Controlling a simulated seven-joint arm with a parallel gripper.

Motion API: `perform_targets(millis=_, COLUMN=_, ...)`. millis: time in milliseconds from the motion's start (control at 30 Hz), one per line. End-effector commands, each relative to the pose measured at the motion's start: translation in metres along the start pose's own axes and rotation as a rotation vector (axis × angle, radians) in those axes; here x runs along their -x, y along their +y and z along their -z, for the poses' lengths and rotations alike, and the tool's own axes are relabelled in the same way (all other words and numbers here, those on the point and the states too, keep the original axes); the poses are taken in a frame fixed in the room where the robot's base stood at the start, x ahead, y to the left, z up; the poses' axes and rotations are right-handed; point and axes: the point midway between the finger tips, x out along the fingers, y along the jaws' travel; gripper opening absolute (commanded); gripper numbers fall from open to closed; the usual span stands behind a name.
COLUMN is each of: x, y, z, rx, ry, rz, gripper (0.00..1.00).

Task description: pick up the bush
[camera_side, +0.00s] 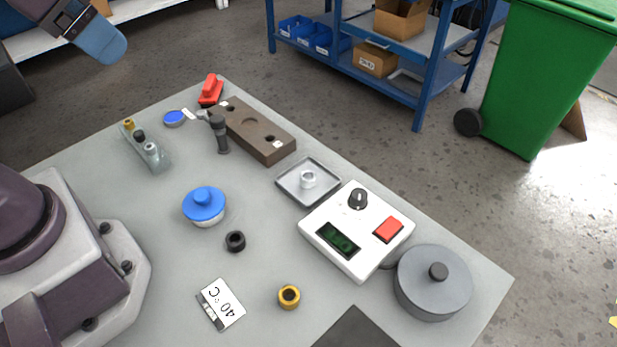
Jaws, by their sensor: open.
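A short brass-coloured bush (288,297) with a dark hole stands on the grey table, near the front middle. A similar small black ring (235,241) stands behind it to the left. A light grey ring (308,179) sits in the middle of a shallow square grey tray (290,193). The bush stands apart from the things around it, and nothing holds it. Parts of my arm show at the left edge and top left, but I make out no gripper fingers.
Near the bush are a "40 °C" card (222,303), a dark plate (356,333), a white control box (338,257) and a lidded grey pot (433,287). Behind are a blue-lidded dish (204,205), a brown block (262,140) and a red clamp (211,91).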

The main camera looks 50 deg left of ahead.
Motion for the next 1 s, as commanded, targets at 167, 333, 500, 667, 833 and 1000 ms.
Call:
perform_targets(millis=167, x=0.000, y=0.000, z=0.000, rx=0.000, ry=0.000, rz=0.000, gripper=0.64)
perform_targets(millis=333, x=-0.002, y=0.002, z=0.000, rx=-0.007, ry=-0.009, rz=-0.004, gripper=0.64)
perform_targets(millis=500, x=-0.025, y=0.008, z=-0.001, rx=-0.034, ry=-0.126, rz=-0.019, gripper=0.64)
perform_targets(millis=667, x=-0.059, y=0.020, z=0.020, rx=-0.033, ry=-0.268, rz=-0.035, gripper=0.64)
perform_targets(millis=833, x=-0.105, y=0.035, z=0.045, rx=0.123, ry=-0.390, rz=-0.008, gripper=0.64)
perform_targets(millis=1000, x=-0.164, y=0.054, z=0.066, rx=0.374, ry=-0.481, rz=0.072, gripper=0.64)
